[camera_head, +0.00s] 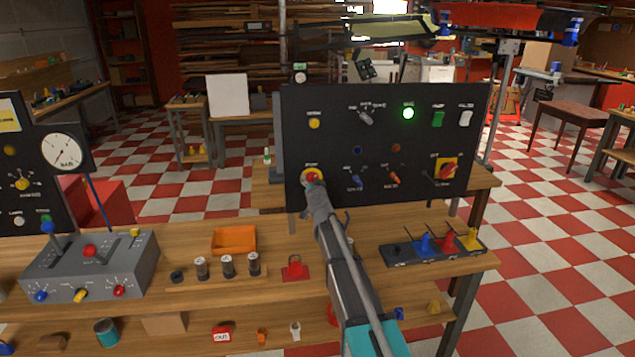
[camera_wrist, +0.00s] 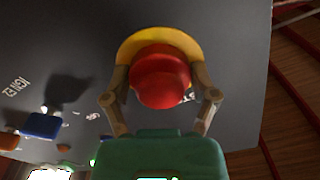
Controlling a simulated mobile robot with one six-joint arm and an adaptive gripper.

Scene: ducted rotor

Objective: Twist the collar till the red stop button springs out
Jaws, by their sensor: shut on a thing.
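The red stop button (camera_wrist: 160,78) sits on a yellow round backing (camera_wrist: 130,45) on the black panel, filling the middle of the wrist view. My gripper (camera_wrist: 162,98) has one finger on each side of the red button's collar, closed on it. In the head view the stop button (camera_head: 311,177) is at the panel's lower left, with my gripper (camera_head: 315,188) reaching up to it from below. My gripper hides part of the button there. Whether the button is pressed in or out I cannot tell.
The black panel (camera_head: 340,135) also carries a lit green lamp (camera_head: 408,113), several knobs and a red-on-yellow rotary switch (camera_head: 448,170). On the bench stand a grey control box (camera_head: 90,266), an orange tray (camera_head: 233,240) and a dark rack (camera_head: 400,254) with coloured pieces.

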